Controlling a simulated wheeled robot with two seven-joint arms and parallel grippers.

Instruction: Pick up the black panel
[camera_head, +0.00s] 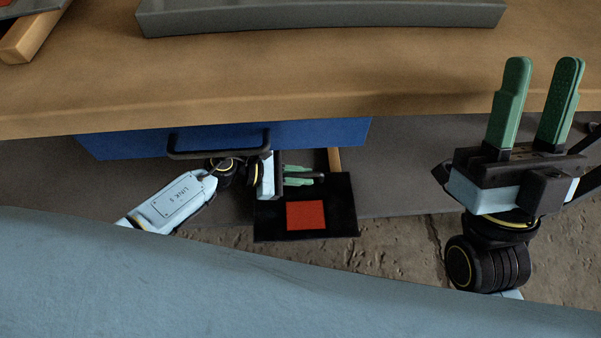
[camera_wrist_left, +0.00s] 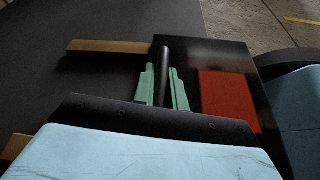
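The black panel (camera_head: 345,205) is a dark rectangle with a red square (camera_head: 306,215) on its face. In the head view it is low, below the table's front edge; it also shows in the left wrist view (camera_wrist_left: 215,55). A black bar handle (camera_wrist_left: 163,65) runs along it. My left gripper (camera_head: 318,176) has its green fingers on both sides of this handle, close against it, and looks shut on it. The fingers also show in the left wrist view (camera_wrist_left: 163,85). My right gripper (camera_head: 540,75) is open and empty, pointing up at the right.
The wooden table (camera_head: 300,75) spans the top, with a grey tray (camera_head: 320,18) on it. A blue drawer front (camera_head: 320,132) with a dark handle (camera_head: 218,143) is close above my left gripper. A wooden strip (camera_wrist_left: 105,46) lies beside the panel on a dark grey surface (camera_wrist_left: 100,20).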

